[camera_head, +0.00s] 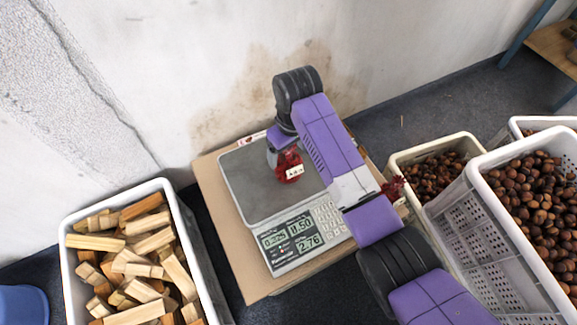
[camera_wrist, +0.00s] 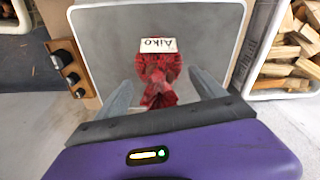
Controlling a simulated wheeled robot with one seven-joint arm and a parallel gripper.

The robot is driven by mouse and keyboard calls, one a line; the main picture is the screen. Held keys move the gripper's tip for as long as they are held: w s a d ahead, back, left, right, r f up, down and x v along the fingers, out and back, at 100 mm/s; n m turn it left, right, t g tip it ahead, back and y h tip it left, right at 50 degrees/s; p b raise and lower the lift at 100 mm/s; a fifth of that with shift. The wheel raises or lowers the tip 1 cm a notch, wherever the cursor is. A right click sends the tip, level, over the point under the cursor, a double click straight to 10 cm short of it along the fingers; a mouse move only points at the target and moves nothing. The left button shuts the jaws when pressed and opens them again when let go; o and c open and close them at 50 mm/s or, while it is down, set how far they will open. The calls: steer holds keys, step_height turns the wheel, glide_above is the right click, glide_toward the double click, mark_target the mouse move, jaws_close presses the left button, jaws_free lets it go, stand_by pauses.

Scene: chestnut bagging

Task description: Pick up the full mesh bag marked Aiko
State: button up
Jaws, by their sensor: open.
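The red mesh bag (camera_head: 289,168) with a white tag rests on the scale's grey plate (camera_head: 245,190). In the wrist view the bag (camera_wrist: 160,85) lies between the two grey fingers of my gripper (camera_wrist: 166,92), and its tag reads Aiko. The fingers stand apart on either side of the bag's narrow end. I cannot tell whether either finger touches it. In the head view my arm reaches over the scale, and my gripper (camera_head: 278,155) is mostly hidden beside the bag.
The scale sits on a cardboard box (camera_head: 262,285). A crate of wood blocks (camera_head: 68,255) stands at left. Crates of chestnuts stand at right, one a beige crate (camera_head: 440,145). Another red mesh item (camera_head: 393,187) shows beside my arm. A stained wall (camera_head: 210,60) is behind the scale.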

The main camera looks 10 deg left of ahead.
steer(key=shift+c, duration=0.2)
jaws_close()
steer(key=shift+r, duration=0.1)
steer(key=shift+r, duration=0.1)
